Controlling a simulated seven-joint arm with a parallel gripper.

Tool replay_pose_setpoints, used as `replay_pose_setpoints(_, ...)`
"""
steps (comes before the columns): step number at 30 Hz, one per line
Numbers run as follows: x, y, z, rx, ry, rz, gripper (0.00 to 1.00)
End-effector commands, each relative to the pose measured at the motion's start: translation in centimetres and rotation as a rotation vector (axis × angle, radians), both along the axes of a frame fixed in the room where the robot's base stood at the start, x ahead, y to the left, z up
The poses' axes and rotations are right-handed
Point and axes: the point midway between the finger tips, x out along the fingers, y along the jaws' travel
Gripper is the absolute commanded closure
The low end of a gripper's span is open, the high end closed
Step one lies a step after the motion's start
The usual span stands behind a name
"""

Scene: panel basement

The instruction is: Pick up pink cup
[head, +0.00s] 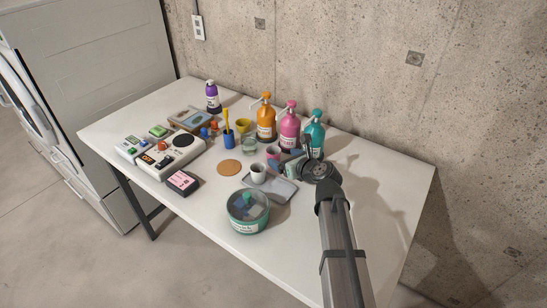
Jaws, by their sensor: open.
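The small pink cup (272,153) stands upright on the white table, just behind a white cup and in front of the pump bottles. My gripper (287,162) reaches in from the right, low over the table, with its jaws open close to the right side of the pink cup. The picture is too small to tell whether a finger touches the cup or overlaps it. Part of the gripper is hidden by its own dark wrist.
A teal tub (248,218) is in front. Orange (266,120), pink (289,128) and teal (315,135) pump bottles stand behind. A yellow cup (243,126) is further left. The table's right end is clear.

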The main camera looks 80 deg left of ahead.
Motion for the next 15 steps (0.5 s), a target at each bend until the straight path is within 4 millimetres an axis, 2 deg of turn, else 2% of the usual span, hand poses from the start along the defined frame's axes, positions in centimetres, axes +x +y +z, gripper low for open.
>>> replay_pose_setpoints(1,-0.2,0.9,-0.3,0.0,0.0,0.0,0.16)
replay_pose_setpoints(10,-1.0,2.2,-0.9,0.0,-0.001,0.0,0.16)
replay_pose_setpoints(15,-1.8,4.0,-1.5,0.0,0.0,0.0,0.16)
